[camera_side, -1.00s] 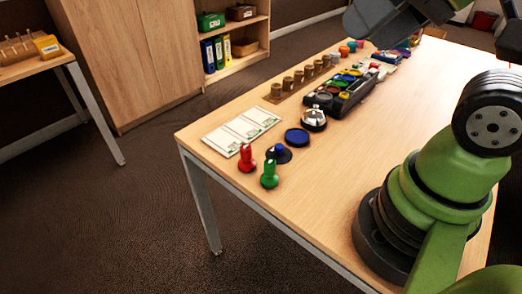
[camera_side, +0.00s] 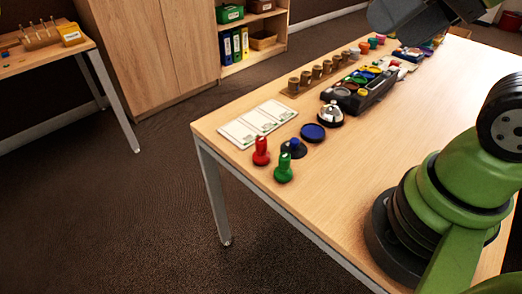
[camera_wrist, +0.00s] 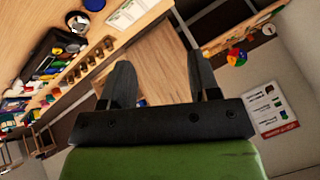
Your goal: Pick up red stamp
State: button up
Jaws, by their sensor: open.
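The red stamp (camera_side: 261,151) stands upright near the table's near left corner in the side view. A green stamp (camera_side: 284,168) stands close to its right, and a blue-topped stamp (camera_side: 294,147) on a dark base stands just behind. My gripper (camera_wrist: 160,84) shows in the wrist view with its two dark fingers apart and nothing between them. In the side view only a dark part of my arm's end shows at the top right, high above the table and far from the red stamp. I cannot make out the red stamp in the wrist view.
Behind the stamps lie white cards (camera_side: 258,124), a dark blue round pad (camera_side: 313,132) and a silver bell (camera_side: 331,115). A black tray (camera_side: 357,97) of coloured items and a row of brown cylinders (camera_side: 306,78) stand farther back. The table's middle is clear.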

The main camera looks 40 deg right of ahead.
jog(key=w+f+n+g, duration=0.2)
jog(key=w+g, duration=0.1)
jog(key=w, duration=0.5)
jog(key=n+g+h, duration=0.2)
jog(key=n+g, duration=0.1)
send_near(262, 139)
jog(key=shift+n+g, duration=0.4)
jog(key=shift+g, duration=0.2)
jog(key=f, duration=0.6)
jog(key=shift+w+f, duration=0.2)
jog(key=shift+w, duration=0.1)
jog(key=f, duration=0.5)
jog(key=shift+w+f, duration=0.25)
jog(key=shift+f, duration=0.15)
jog(key=c, duration=1)
